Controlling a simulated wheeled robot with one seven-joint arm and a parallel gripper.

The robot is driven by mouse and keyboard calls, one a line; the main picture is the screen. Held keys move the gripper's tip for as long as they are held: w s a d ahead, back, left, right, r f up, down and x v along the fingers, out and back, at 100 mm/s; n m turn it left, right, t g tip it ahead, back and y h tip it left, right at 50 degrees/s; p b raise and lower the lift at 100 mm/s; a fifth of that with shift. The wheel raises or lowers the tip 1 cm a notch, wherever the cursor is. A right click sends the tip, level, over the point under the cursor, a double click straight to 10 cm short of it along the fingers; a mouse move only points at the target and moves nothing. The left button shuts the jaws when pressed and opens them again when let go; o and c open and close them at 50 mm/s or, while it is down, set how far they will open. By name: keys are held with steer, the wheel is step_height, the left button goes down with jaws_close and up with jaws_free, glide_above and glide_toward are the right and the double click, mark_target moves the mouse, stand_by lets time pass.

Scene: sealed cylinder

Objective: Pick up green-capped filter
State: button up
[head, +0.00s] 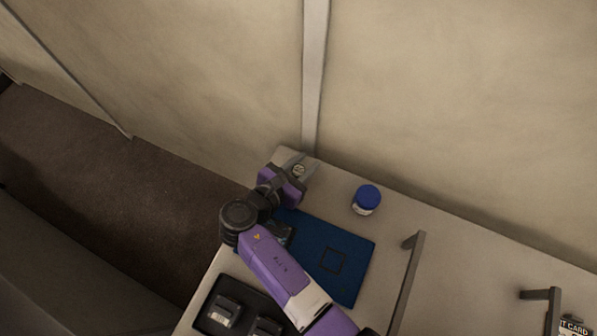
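My gripper (301,168) is at the far left corner of the counter, close to the wall. Its two grey fingers point away from the purple wrist. A small round pale thing (299,170) with a darker mark shows between the fingers. I cannot tell whether the fingers grip it or only stand around it, or whether it is the filter. No green cap can be made out. My arm covers part of the counter.
A blue-lidded jar (367,198) stands to the right of my gripper. A blue mat (347,278) with a square outline lies in front. A black tray (203,316) holds dark items. Grey handles (407,280) (540,294) rise at right, near a card (575,328).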

jaws_close()
steer(key=shift+r, duration=0.1)
